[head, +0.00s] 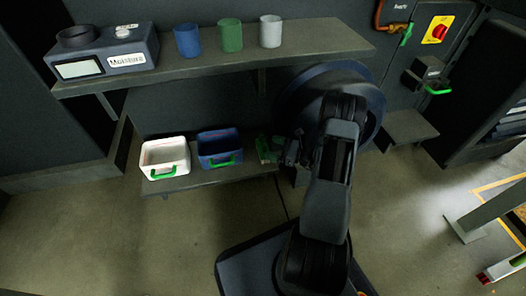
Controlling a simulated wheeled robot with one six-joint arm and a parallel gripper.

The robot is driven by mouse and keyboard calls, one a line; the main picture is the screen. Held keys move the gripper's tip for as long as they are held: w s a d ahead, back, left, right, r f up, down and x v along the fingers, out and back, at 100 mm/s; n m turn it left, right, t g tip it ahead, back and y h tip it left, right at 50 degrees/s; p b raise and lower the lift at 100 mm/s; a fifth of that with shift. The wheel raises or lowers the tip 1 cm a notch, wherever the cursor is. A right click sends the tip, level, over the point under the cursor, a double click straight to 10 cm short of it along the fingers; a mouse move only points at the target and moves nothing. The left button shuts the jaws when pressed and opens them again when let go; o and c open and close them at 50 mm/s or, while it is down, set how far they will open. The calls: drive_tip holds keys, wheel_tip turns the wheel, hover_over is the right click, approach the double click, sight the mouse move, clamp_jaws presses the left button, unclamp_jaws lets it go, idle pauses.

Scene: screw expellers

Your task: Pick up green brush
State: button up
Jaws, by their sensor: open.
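A green object (263,149), which looks like the green brush, is at the right end of the lower shelf, right of the blue bin. It is small and dark in the head view, and its far right part is partly hidden by my gripper. My gripper (285,152) is just right of it, at shelf height, with the arm reaching up from the base. The jaws are open. I cannot tell whether they touch the brush.
The lower shelf (222,178) also holds a white bin (165,153) and a blue bin (218,145), both with green handles. The upper shelf (205,66) above holds a moisture meter (103,50) and blue, green and white cups. A large round dark part (300,95) stands behind my arm.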

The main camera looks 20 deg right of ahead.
sight(266, 146)
drive_tip(key=shift+b+x, duration=0.5)
drive_tip(key=shift+x, duration=1.15)
clamp_jaws()
